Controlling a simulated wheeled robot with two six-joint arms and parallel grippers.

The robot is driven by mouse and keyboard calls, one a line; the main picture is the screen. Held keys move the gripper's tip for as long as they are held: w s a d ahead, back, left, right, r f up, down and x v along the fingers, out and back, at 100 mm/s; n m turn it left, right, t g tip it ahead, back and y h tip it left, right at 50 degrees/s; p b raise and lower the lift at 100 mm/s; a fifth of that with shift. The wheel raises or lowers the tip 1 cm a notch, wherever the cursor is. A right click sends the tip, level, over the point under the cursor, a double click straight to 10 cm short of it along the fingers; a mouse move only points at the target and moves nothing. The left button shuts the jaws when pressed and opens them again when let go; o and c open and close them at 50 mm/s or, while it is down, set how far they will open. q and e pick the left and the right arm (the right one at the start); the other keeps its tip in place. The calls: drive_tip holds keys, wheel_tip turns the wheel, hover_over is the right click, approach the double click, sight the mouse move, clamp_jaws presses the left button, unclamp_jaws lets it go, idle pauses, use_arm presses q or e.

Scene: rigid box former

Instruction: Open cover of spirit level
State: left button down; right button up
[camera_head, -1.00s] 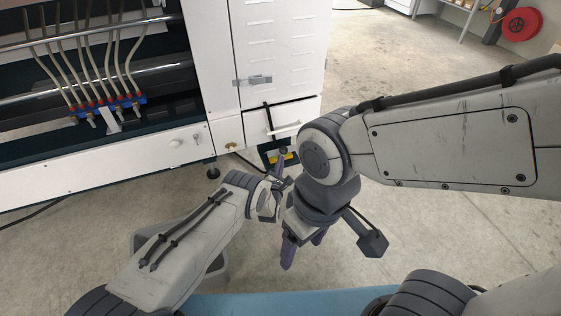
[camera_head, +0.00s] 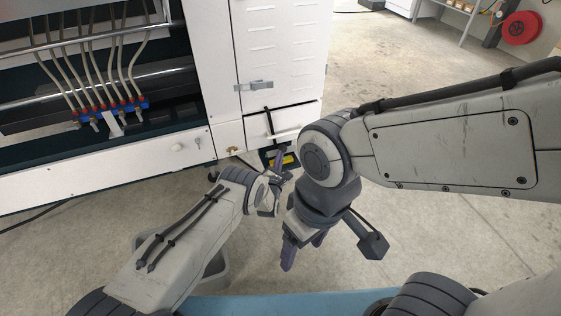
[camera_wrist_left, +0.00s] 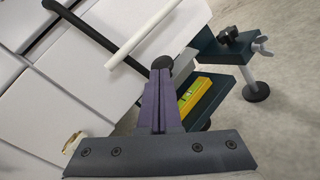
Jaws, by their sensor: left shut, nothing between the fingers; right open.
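The yellow spirit level (camera_head: 291,160) sits low at the machine's front corner, beside a dark green bracket. In the left wrist view the level (camera_wrist_left: 196,93) lies just right of my fingers, with a green vial showing. No separate cover on it can be made out. My left gripper (camera_head: 281,153) is shut and empty at the level's left side. In the left wrist view its purple fingers (camera_wrist_left: 161,75) are together, with a dark round knob at their tips; I cannot tell whether they touch it. My right gripper (camera_head: 303,252) is open and empty, nearer me, pointing down.
A white drawer-like panel with a white bar handle (camera_head: 285,133) and a black rod (camera_head: 268,121) is above the level. A dark green bracket (camera_wrist_left: 225,48) with a wing nut and foot stands at the right.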

use_arm(q)
drive_tip(key=shift+w+a+r, duration=0.15)
drive_tip(key=shift+w+r, duration=0.35)
drive_tip(key=shift+w+a+r, duration=0.15)
drive_tip(key=shift+w+r, duration=0.3)
